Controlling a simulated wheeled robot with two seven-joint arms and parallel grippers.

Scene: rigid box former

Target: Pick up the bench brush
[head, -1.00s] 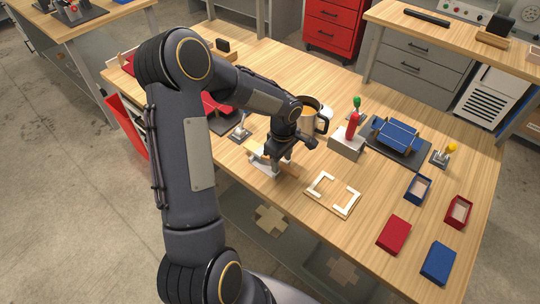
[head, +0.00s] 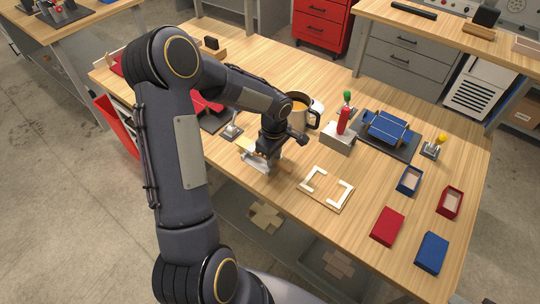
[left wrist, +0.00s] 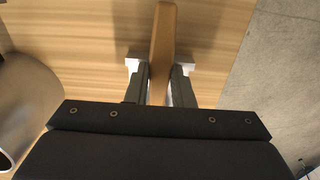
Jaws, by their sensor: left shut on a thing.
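The bench brush shows in the left wrist view as a brown wooden handle (left wrist: 163,40), standing upright in the picture between the two fingers of my left gripper (left wrist: 160,85). The fingers are shut on the handle, one on each side. My right gripper is out of view.
A red-handled tool in a block (head: 341,130), a blue former (head: 386,128) and small red and blue boxes are farther right. Bare wood lies between.

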